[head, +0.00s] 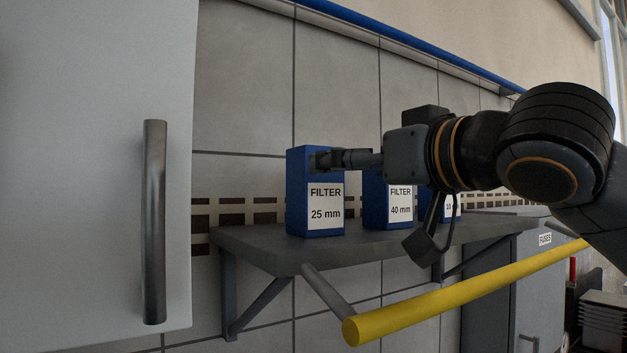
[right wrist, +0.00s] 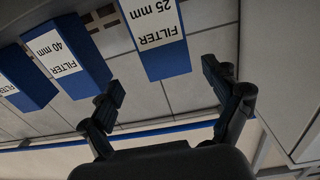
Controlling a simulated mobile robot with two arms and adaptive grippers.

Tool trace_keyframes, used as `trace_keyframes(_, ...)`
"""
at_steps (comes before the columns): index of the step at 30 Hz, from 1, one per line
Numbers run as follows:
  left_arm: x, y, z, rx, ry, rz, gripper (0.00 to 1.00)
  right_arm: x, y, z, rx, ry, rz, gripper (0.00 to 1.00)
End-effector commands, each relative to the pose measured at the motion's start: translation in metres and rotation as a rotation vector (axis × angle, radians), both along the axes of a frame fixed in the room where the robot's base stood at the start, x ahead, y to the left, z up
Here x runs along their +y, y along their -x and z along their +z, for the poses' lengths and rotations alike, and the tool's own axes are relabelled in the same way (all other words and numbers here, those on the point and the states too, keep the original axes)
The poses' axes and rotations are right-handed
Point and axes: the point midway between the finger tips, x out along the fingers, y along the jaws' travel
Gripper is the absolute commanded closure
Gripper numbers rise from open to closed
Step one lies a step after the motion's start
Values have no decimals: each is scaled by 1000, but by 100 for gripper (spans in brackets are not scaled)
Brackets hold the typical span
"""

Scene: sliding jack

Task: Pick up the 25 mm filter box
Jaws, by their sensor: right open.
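The 25 mm filter box (head: 313,190) is blue with a white label and stands upright at the left end of a grey shelf (head: 270,247). My right gripper (head: 326,160) is at the upper part of this box, coming from the right. In the right wrist view, which is upside down, the open fingers (right wrist: 163,84) spread to either side of the 25 mm box (right wrist: 168,64). Whether they touch it I cannot tell. My left gripper is not in view.
The 40 mm filter box (head: 400,204) and another blue box (head: 453,207), partly hidden by my arm, stand to the right. A yellow bar (head: 465,295) runs in front of the shelf. A white door with a metal handle (head: 154,222) fills the left.

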Motion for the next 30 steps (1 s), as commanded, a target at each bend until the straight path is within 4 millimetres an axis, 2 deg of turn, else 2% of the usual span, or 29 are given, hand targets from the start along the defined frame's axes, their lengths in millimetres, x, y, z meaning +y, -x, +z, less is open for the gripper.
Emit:
trace_keyframes(1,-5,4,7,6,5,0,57,5,-9,3,4,1,-1,11)
trace_keyframes(6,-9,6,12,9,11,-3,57,15,-24,1,1,1,0,11)
trace_keyframes(10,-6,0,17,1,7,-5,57,20,-30,2,1,2,0,11)
trace_keyframes(15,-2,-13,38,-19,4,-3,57,37,-46,6,1,3,0,11)
trace_keyframes(20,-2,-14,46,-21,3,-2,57,47,-63,2,3,2,-2,11)
trace_keyframes(29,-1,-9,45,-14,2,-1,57,50,-67,-1,2,1,-1,11)
trace_keyframes(30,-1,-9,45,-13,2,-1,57,50,-66,0,2,1,-1,19)
